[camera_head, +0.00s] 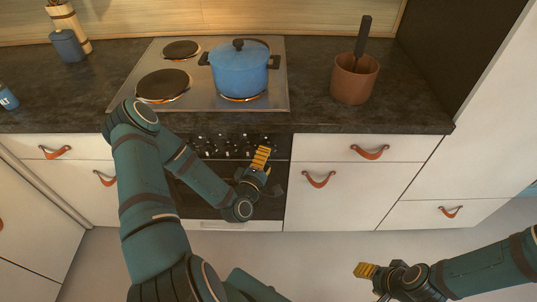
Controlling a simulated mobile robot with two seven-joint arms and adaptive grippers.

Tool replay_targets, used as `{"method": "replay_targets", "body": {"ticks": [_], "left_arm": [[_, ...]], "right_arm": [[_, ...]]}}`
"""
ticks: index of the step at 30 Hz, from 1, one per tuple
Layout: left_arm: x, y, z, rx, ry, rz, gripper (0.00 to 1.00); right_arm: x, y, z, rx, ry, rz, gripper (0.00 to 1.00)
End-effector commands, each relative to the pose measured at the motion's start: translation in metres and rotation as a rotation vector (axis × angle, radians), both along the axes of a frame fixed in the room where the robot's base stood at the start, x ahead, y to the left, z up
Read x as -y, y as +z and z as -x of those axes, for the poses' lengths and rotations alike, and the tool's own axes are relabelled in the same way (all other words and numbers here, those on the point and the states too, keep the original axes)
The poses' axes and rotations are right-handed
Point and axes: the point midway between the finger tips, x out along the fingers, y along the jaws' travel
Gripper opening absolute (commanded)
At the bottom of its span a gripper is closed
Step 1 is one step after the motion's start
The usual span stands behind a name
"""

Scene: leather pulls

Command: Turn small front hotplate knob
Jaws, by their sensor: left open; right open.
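A row of several small hotplate knobs (224,147) runs along the dark oven front panel below the counter. I cannot tell from this view which one is the small front hotplate knob. My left gripper (261,157) is open in front of the right part of this panel, with its yellow fingers close to the knobs; contact cannot be made out. The hotplate (204,101) is a steel top, with a bare larger plate at front left and a smaller one at back left. My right gripper (365,270) is open and empty at lower right, above the floor, away from the knobs.
A blue lidded pot (238,72) stands on the front right plate. A brown crock (353,80) with a dark utensil stands on the counter (310,110) to the right. White drawers with leather pulls (370,153) flank the oven. The floor (310,255) in front is clear.

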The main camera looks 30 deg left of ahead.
Motion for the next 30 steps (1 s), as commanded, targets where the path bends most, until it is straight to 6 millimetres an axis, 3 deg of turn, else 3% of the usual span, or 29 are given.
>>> {"method": "replay_targets", "body": {"ticks": [6, 17, 23, 30], "left_arm": [[-0.003, 0.0, -0.022, 0.0, -0.002, -0.002, 0.69], [-0.004, 0.0, -0.026, -0.001, -0.001, 0.0, 0.69], [-0.004, 0.0, -0.026, -0.001, -0.001, -0.001, 0.04], [-0.004, 0.0, -0.026, 0.0, -0.001, -0.002, 0.01]], "right_arm": [[0.0, -0.003, -0.001, 0.002, -0.001, 0.0, 0.49], [0.0, -0.003, -0.001, 0.002, -0.001, 0.0, 0.49], [0.0, -0.003, -0.001, 0.002, -0.001, 0.0, 0.49], [0.0, -0.003, -0.001, 0.002, -0.001, 0.0, 0.49]]}}
